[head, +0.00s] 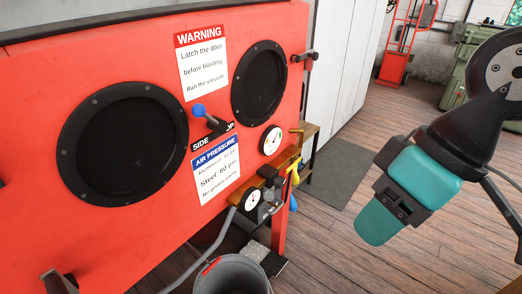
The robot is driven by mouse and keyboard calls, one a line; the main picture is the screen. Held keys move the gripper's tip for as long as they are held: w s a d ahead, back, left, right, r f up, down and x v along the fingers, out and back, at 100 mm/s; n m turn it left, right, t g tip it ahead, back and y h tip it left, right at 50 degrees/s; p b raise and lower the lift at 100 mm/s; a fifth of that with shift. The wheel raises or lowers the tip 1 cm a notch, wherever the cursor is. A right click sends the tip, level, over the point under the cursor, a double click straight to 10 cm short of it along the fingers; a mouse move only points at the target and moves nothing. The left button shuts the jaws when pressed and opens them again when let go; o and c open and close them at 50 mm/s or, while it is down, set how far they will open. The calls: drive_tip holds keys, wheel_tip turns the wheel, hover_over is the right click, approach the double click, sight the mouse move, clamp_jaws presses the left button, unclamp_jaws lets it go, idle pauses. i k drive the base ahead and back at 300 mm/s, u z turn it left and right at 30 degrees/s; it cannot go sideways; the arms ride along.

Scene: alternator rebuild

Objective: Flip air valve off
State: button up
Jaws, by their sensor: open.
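A red blasting cabinet (100,60) fills the left side in the head view. A yellow lever (295,175), apparently the air valve handle, hangs roughly vertical by brass fittings (280,163) at the cabinet's lower right corner. A small pressure gauge (252,200) sits on the regulator just left of and below it. My gripper (376,224), teal and black, is in the air at the right, well apart from the lever. It is open, and nothing shows in it.
A blue-knobbed lever (200,112) and an air pressure sign (215,170) are on the cabinet front. A grey bucket (232,275) stands below the regulator, with a grey hose (215,240) beside it. Wooden floor (340,255) is clear between cabinet and gripper.

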sight(298, 159)
drive_tip(key=u, duration=0.05)
drive_tip(key=i, duration=0.2)
drive_tip(key=z, duration=0.85)
drive_tip(key=k, duration=0.35)
drive_tip(key=u, duration=0.55)
drive_tip(key=i, duration=0.55)
